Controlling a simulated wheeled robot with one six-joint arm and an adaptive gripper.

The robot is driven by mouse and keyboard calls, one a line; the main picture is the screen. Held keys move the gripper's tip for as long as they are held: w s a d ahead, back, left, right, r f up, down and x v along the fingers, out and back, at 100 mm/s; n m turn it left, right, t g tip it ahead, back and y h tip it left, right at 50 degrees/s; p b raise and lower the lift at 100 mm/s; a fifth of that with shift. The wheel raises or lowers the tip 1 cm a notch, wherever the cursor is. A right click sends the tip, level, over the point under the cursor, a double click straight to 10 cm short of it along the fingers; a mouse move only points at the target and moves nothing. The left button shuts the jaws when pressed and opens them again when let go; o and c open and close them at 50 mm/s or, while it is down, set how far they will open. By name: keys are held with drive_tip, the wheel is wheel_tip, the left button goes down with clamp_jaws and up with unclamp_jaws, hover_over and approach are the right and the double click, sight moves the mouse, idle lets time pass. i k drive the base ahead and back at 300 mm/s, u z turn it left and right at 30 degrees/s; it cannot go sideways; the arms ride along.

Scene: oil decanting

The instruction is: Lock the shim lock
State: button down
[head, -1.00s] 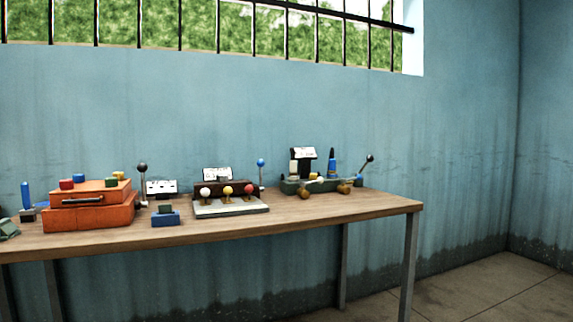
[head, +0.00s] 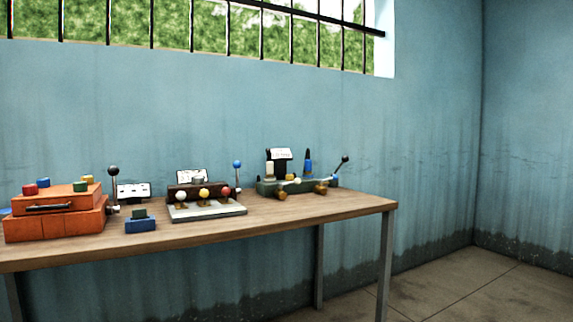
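I cannot tell which thing is the shim lock. A dark green device (head: 268,188) stands at the right of the table, with gold knobs, a blue and black upright piece (head: 308,162) and a tilted black-knobbed lever (head: 341,165). A device on a pale base (head: 208,212) stands in the middle, with white, yellow and red balls in a row. A blue-ball lever (head: 237,165) stands upright at its right end. A black-ball lever (head: 113,172) stands upright beside the orange box. My gripper is not in view.
The wooden table (head: 290,214) runs along the blue wall, its right end clear. An orange box (head: 60,223) with a dark handle and coloured blocks on top stands at left. A small blue block (head: 140,225) with a green top lies near the front edge. Floor at right is free.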

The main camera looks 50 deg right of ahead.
sight(236, 165)
drive_tip(key=z, duration=1.85)
drive_tip(key=i, duration=0.4)
drive_tip(key=u, duration=0.05)
